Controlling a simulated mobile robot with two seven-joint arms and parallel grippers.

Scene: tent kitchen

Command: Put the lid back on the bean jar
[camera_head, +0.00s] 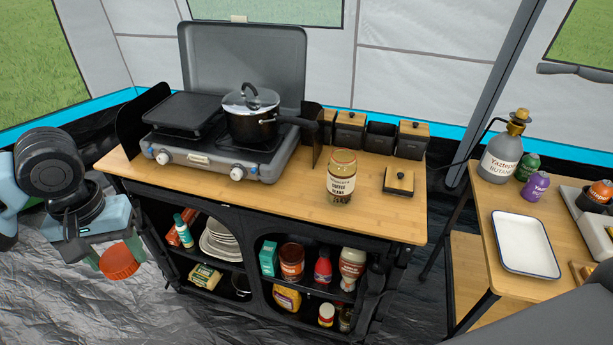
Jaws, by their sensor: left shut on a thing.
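The bean jar (341,186) is a glass jar with a "Coffee Beans" label, standing upright on the wooden counter right of the stove. Its top looks open, with dark beans low inside. My left gripper (114,254) is at the left, out beyond the counter's left end and well apart from the jar. It is shut on an orange-red round lid (120,263), which hangs below the fingers over the dark floor. My right gripper is not in view.
A camp stove (222,150) with a lidded pot (252,120) stands on the counter (290,192) between my left gripper and the jar. Wood-topped black boxes (350,132) stand behind the jar. A square wooden lid (399,180) lies to its right. Counter in front of the jar is clear.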

